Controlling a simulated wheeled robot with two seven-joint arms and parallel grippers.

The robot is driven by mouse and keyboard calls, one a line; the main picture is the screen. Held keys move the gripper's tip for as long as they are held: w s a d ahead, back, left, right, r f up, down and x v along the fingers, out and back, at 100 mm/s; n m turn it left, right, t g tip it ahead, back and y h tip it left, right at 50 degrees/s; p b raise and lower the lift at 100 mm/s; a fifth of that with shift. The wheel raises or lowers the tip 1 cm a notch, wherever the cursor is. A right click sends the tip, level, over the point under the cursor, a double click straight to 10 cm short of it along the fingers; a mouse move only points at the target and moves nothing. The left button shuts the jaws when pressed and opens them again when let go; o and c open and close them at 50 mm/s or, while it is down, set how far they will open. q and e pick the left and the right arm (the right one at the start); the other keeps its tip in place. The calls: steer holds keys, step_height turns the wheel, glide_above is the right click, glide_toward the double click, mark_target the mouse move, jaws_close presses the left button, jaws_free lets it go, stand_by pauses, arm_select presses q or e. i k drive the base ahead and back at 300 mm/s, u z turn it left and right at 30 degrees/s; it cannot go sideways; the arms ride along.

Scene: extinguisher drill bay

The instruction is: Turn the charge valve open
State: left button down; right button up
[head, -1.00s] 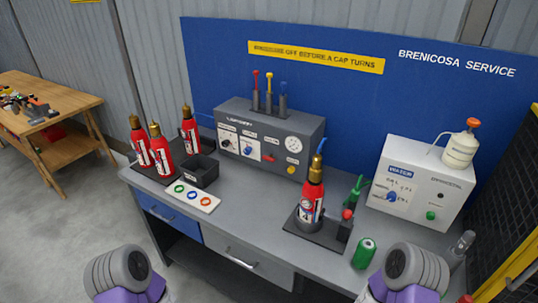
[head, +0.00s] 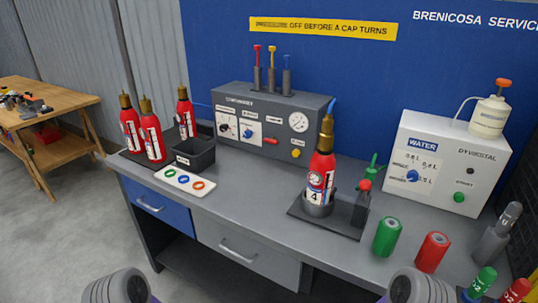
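The grey charging panel (head: 268,122) stands at the back of the bench against the blue board. Its front carries a dark knob or dial (head: 227,128), a blue knob (head: 249,131), a red lever (head: 270,141) lying about level, a yellow button (head: 296,153) and a round white gauge (head: 299,122). The labels are too small to read, so I cannot tell for certain which control is the charge valve. A red extinguisher (head: 321,170) marked 4 stands upright in a dark holder in front of the panel's right end. Only ribbed grey arm parts show at the bottom edge; neither gripper is in view.
Several red extinguishers (head: 150,142) stand at the left by a black bin (head: 193,153) and a tag plate (head: 184,181). A white water unit (head: 443,165), a green can (head: 387,237) and a red can (head: 432,252) are at the right. The front middle of the bench is clear.

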mark_target(272, 140)
steer(key=u, duration=0.45)
steer(key=k, duration=0.55)
steer(key=u, duration=1.25)
steer(key=i, duration=1.2)
steer(key=z, duration=0.9)
steer(key=i, duration=0.75)
steer(key=z, duration=0.75)
